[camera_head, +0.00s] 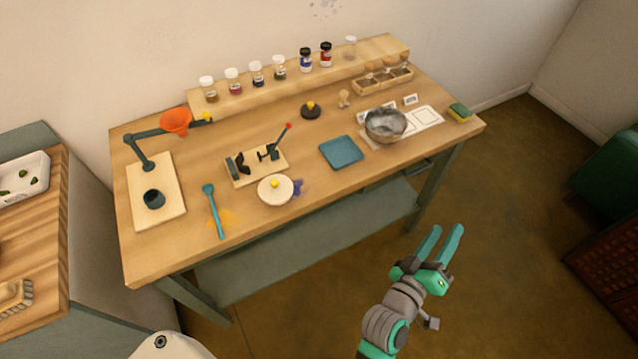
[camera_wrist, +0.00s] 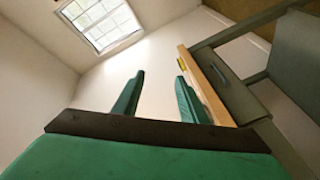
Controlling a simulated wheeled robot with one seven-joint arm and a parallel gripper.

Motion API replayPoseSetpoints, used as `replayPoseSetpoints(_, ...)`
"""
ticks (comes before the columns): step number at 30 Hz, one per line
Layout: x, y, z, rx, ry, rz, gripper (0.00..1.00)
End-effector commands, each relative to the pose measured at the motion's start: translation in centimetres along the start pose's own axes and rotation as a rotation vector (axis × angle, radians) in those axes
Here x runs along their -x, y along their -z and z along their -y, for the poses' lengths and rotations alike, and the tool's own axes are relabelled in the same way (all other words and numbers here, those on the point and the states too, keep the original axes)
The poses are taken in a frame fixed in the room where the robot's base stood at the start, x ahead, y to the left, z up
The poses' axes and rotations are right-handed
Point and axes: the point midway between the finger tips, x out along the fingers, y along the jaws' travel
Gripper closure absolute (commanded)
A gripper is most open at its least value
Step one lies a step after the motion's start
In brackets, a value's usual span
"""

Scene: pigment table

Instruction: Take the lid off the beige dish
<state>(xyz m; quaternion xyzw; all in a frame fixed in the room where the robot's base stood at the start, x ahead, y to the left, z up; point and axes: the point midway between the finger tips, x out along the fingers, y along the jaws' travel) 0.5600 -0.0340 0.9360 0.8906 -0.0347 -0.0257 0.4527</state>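The beige dish (camera_head: 275,194) stands near the front edge of the wooden table, left of the middle. It is round and pale, and a lid with a yellow knob (camera_head: 275,184) sits on it. A dark lidded piece with a yellow knob (camera_head: 311,109) stands further back. My gripper (camera_head: 441,238) is off the table, in front of its right part and well to the right of the dish. Its two teal fingers are apart with nothing between them. The wrist view also shows the open fingers (camera_wrist: 160,98), but not the dish.
Around the dish are a clamp stand (camera_head: 256,166), a teal spatula (camera_head: 213,211), a blue tray (camera_head: 341,152) and purple powder (camera_head: 298,188). A metal bowl (camera_head: 386,126) stands at the right. Several jars line the back shelf (camera_head: 300,86). An orange funnel (camera_head: 175,121) is at the left.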

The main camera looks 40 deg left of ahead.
Motion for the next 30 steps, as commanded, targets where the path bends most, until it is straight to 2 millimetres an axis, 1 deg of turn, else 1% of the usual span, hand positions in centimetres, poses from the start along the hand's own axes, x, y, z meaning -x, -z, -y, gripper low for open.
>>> replayPoseSetpoints(1, -1.6, 1.4, -0.9, 0.011, -0.029, 0.003, 0.61)
replayPoseSetpoints(6, -5.7, 4.8, -3.5, 0.046, -0.106, 0.057, 0.61)
replayPoseSetpoints(9, -7.6, 6.6, -4.9, 0.049, -0.141, 0.102, 0.61)
replayPoseSetpoints(15, -10.2, 10.2, -6.8, 0.024, -0.179, 0.21, 0.61)
replayPoseSetpoints(18, -11.1, 11.8, -7.3, -0.002, -0.177, 0.271, 0.61)
replayPoseSetpoints(21, -11.4, 13.5, -7.2, -0.033, -0.159, 0.335, 0.61)
replayPoseSetpoints(26, -11.3, 16.5, -5.7, -0.089, -0.088, 0.436, 0.61)
replayPoseSetpoints(30, -10.5, 18.7, -3.8, -0.141, 0.003, 0.53, 0.61)
